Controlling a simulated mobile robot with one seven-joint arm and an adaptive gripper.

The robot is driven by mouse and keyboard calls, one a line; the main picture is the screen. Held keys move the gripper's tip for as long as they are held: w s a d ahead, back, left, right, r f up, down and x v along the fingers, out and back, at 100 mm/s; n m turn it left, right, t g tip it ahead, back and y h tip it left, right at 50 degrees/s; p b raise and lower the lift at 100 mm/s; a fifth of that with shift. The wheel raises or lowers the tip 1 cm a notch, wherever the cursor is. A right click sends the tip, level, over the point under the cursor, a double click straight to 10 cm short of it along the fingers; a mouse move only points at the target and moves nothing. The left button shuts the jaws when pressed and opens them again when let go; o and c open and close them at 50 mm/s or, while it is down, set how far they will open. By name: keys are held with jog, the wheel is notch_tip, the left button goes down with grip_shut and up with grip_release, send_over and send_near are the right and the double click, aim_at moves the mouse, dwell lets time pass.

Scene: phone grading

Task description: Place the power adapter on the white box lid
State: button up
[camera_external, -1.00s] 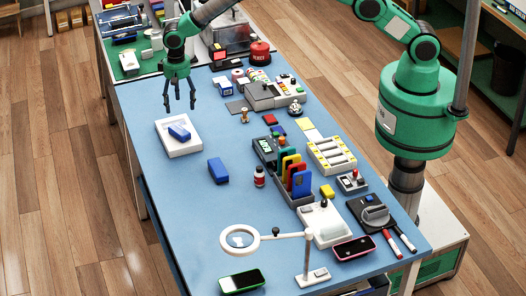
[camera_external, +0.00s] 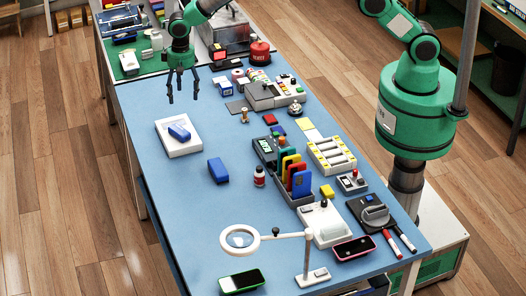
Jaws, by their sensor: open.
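The white box lid (camera_external: 190,147) lies flat on the left part of the blue table. A small blue block (camera_external: 179,131) rests on top of it, set at an angle. A second blue block (camera_external: 218,170) lies on the table to the right of and nearer than the lid. I cannot tell from its look which blue block is the power adapter. My gripper (camera_external: 183,98) hangs fingers down, above and behind the lid in the picture, apart from both blocks. It is open, with nothing between its fingers.
A card rack (camera_external: 291,193), a white battery tray (camera_external: 331,156) and a grey device (camera_external: 262,96) stand to the right. A magnifier on a stand (camera_external: 239,238) and phones (camera_external: 241,281) are at the front. The table's front left is clear.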

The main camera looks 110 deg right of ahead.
jog(key=s+a+r+n+t, duration=0.1)
jog(key=s+a+r+n, duration=0.1)
jog(key=s+a+r, duration=0.65)
jog(key=s+a+r+n+t, duration=0.1)
jog(key=s+a+r+n, duration=0.15)
jog(key=s+r, duration=0.65)
jog(key=s+a+r+n+t, duration=0.15)
jog(key=s+a+r, duration=0.35)
jog(key=r, duration=0.9)
jog(key=s+a+r+n, duration=0.2)
jog(key=s+a, duration=0.1)
jog(key=s, duration=0.5)
jog(key=s+a+r+n, duration=0.1)
jog(key=s+a+r, duration=0.25)
jog(key=s, duration=0.45)
jog(key=s+a+f+n+t, duration=0.1)
jog(key=s+a+n, duration=0.1)
jog(key=s, duration=0.6)
jog(key=s+a+f+n, duration=0.1)
jog(key=s+a+f, duration=0.1)
jog(key=s, duration=0.5)
jog(key=shift+s+f+n+t, duration=0.3)
jog(key=shift+s+n+t, duration=0.05)
jog(key=shift+s+n, duration=0.05)
notch_tip(320, 180, down, 7)
jog(key=b, duration=0.6)
jog(key=shift+r+b, duration=0.15)
jog(key=shift+b, duration=0.25)
